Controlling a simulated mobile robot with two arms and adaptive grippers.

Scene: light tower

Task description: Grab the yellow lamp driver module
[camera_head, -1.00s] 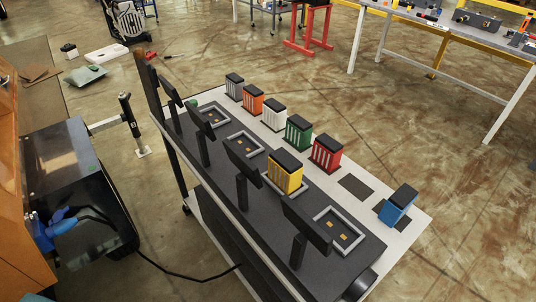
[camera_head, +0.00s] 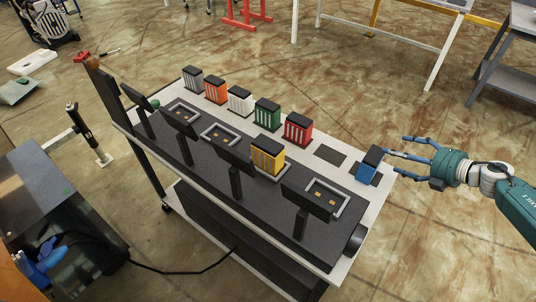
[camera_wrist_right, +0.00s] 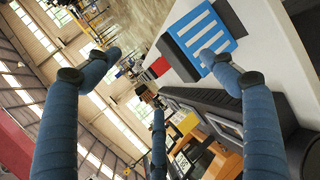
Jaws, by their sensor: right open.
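The yellow lamp driver module (camera_head: 267,157), with a black top, stands upright in a grey-framed socket on the dark panel of the cart, behind a black upright plate. My right gripper (camera_head: 396,155) comes in from the right in the head view, at the cart's right edge. Its blue fingers are spread and empty, close to the blue module (camera_head: 370,165) and well right of the yellow one. In the right wrist view the open fingers (camera_wrist_right: 160,78) show with the blue module (camera_wrist_right: 205,38) near them. My left gripper is out of view.
Grey, orange, white, green and red (camera_head: 298,129) modules stand in a row on the white strip (camera_head: 345,180) behind the panel. Black upright plates (camera_head: 311,199) rise along the panel's front. An empty socket (camera_head: 325,199) lies right of the yellow module.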

